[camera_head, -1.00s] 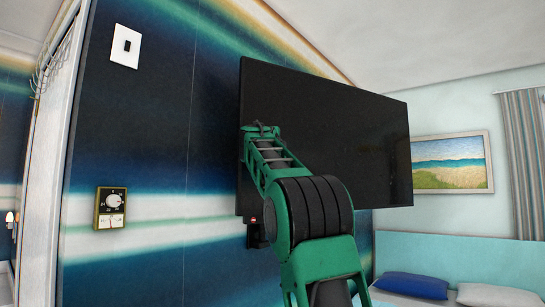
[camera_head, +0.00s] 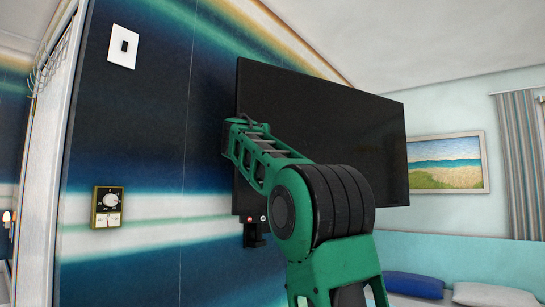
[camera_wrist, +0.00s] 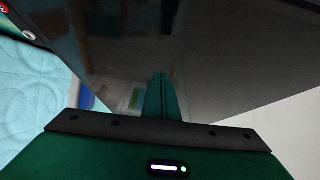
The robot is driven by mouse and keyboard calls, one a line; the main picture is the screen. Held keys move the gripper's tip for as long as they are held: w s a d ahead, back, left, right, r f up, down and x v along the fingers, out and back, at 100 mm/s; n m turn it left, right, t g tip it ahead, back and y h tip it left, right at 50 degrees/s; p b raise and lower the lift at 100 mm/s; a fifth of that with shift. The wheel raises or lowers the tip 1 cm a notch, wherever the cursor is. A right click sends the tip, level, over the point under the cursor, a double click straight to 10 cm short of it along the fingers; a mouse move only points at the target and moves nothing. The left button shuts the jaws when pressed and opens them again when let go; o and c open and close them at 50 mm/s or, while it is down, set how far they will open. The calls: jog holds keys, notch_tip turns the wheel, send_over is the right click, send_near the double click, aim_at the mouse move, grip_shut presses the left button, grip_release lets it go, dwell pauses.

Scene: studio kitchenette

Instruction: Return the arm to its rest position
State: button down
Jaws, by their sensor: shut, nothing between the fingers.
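My gripper (camera_wrist: 160,97) shows in the wrist view with its two green fingers together and nothing between them. It points toward the dark TV screen (camera_wrist: 225,60), but the gap between them is hard to judge. In the head view my green and black arm (camera_head: 290,190) rises from the bottom and bends left in front of the wall-mounted TV (camera_head: 330,120). The gripper itself cannot be made out there.
The wall left of the arm carries a dial timer (camera_head: 108,207) and a light switch (camera_head: 123,47). A picture (camera_head: 447,162) hangs at right, above a bed with blue (camera_head: 413,285) and white pillows. A quilted blue bed cover (camera_wrist: 32,95) shows in the wrist view.

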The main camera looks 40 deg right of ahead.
jog(key=shift+s+a+r, duration=0.1)
jog(key=shift+s+a, duration=0.1)
jog(key=shift+a, duration=1.2)
jog(key=shift+s+a+r, duration=0.1)
jog(key=shift+s+a, duration=0.05)
jog(key=shift+a, duration=1.2)
jog(key=s+a+f+n+g+y, duration=0.1)
jog(key=s+f+n+y, duration=0.25)
jog(key=f, duration=0.75)
jog(key=s+f+n+g+y, duration=0.2)
jog(key=s+f+n, duration=0.25)
jog(key=f, duration=0.65)
jog(key=s+a+f+n+g+y, duration=0.15)
jog(key=s+f+n, duration=0.3)
jog(key=f, duration=0.65)
jog(key=s+a+f+n+g+y, duration=0.2)
jog(key=s+a+f, duration=0.3)
jog(key=s+f, duration=0.4)
jog(key=s+a+f+n+g+y, duration=0.2)
jog(key=s+a+f, duration=0.4)
jog(key=s+f, duration=0.3)
jog(key=s+a+f+n+g+y, duration=0.2)
jog(key=s+a+f+n, duration=0.3)
jog(key=s+f, duration=0.4)
jog(key=shift+s+a+y, duration=0.2)
jog(key=shift+s+y, duration=0.6)
jog(key=shift+s, duration=0.4)
jog(key=shift+n, duration=0.25)
